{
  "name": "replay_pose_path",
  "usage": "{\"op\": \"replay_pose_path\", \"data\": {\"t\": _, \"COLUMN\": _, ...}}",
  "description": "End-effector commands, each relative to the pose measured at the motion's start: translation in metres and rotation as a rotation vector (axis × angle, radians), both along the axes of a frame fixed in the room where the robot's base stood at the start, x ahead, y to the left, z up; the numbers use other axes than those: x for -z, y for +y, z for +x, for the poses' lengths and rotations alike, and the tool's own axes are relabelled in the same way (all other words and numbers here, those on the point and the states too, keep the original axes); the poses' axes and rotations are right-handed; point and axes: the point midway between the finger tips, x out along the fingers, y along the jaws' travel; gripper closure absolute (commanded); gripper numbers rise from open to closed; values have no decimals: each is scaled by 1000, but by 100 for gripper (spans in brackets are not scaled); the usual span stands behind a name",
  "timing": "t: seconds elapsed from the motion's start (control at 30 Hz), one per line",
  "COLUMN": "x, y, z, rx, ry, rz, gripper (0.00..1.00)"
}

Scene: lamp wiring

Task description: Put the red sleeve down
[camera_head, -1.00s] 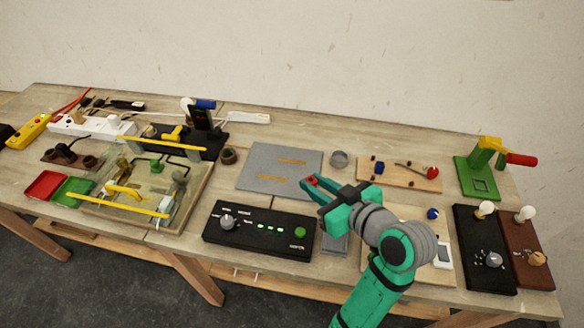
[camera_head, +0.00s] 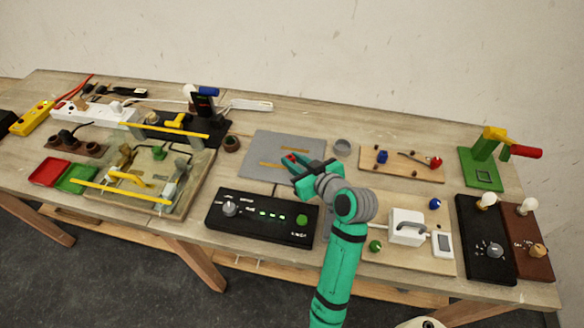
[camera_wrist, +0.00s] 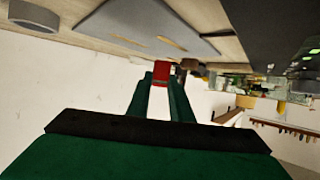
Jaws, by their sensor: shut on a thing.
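The red sleeve shows in the wrist view (camera_wrist: 162,74) between the two fingertips of my gripper (camera_wrist: 160,84). In the head view it is a small red spot (camera_head: 290,157) at the end of my gripper (camera_head: 294,164). My gripper is shut on it. The gripper is over the right part of the grey mat (camera_head: 262,145), which has orange strips on it. I cannot tell whether the sleeve touches the mat. My fingers and wrist hide part of the mat's right side.
A black control box (camera_head: 258,236) with a green button stands in front of the mat. A wooden board (camera_head: 402,173) with small parts lies to the right. A clear-walled fixture (camera_head: 190,184) stands left.

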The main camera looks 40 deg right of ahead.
Motion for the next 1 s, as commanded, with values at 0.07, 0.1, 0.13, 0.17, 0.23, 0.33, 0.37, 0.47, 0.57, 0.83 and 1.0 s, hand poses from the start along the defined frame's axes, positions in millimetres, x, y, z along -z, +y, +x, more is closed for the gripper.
{"op": "replay_pose_path", "data": {"t": 0.07, "x": 3, "y": 0, "z": 2, "rx": 0, "ry": 1, "rz": 0, "gripper": 100}}
{"op": "replay_pose_path", "data": {"t": 0.1, "x": 5, "y": 0, "z": 4, "rx": 0, "ry": 1, "rz": 1, "gripper": 100}}
{"op": "replay_pose_path", "data": {"t": 0.13, "x": 7, "y": -1, "z": 5, "rx": 0, "ry": 1, "rz": 1, "gripper": 100}}
{"op": "replay_pose_path", "data": {"t": 0.17, "x": 9, "y": -1, "z": 7, "rx": 0, "ry": 1, "rz": 1, "gripper": 100}}
{"op": "replay_pose_path", "data": {"t": 0.23, "x": 17, "y": -1, "z": 10, "rx": 0, "ry": 3, "rz": 1, "gripper": 100}}
{"op": "replay_pose_path", "data": {"t": 0.33, "x": 33, "y": -2, "z": 9, "rx": 2, "ry": 4, "rz": 4, "gripper": 100}}
{"op": "replay_pose_path", "data": {"t": 0.37, "x": 36, "y": -2, "z": 9, "rx": 2, "ry": 3, "rz": 3, "gripper": 100}}
{"op": "replay_pose_path", "data": {"t": 0.47, "x": 43, "y": -2, "z": 9, "rx": 2, "ry": 1, "rz": 2, "gripper": 100}}
{"op": "replay_pose_path", "data": {"t": 0.57, "x": 42, "y": -2, "z": 9, "rx": 2, "ry": 0, "rz": -1, "gripper": 100}}
{"op": "replay_pose_path", "data": {"t": 0.83, "x": 45, "y": -1, "z": 10, "rx": 0, "ry": 0, "rz": -1, "gripper": 74}}
{"op": "replay_pose_path", "data": {"t": 1.0, "x": 44, "y": 0, "z": 10, "rx": -2, "ry": 0, "rz": 0, "gripper": 62}}
